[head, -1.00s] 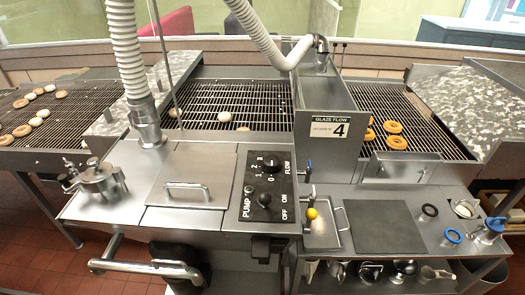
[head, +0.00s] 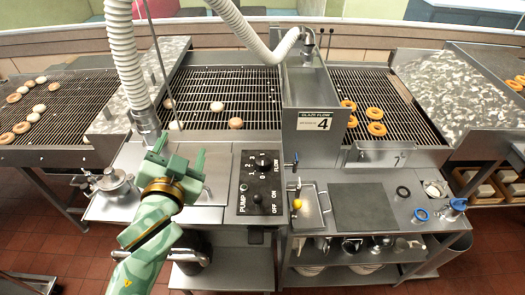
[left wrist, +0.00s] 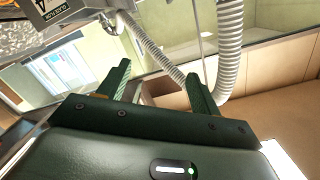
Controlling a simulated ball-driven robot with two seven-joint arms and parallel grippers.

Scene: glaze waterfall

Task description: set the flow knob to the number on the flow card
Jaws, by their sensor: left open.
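The flow knob (head: 263,161) is a dark round knob at the top of the black control panel (head: 251,192), with numbers beside it and the word FLOW. Its exact setting is too small to tell. The flow card (head: 314,120) on the steel glaze box reads GLAZE FLOW and 4. My green left gripper (head: 181,156) is open and empty, left of the panel and above the steel lid, apart from the knob. In the left wrist view its two fingers (left wrist: 160,88) stand apart with nothing between them. My right gripper is not in view.
The pump switch (head: 257,198) is on the same panel, below the knob. A white ribbed hose (head: 124,60) hangs behind my left gripper. A tray with a yellow-knobbed handle (head: 297,204) stands right of the panel. Doughnuts lie on the wire conveyors (head: 260,85).

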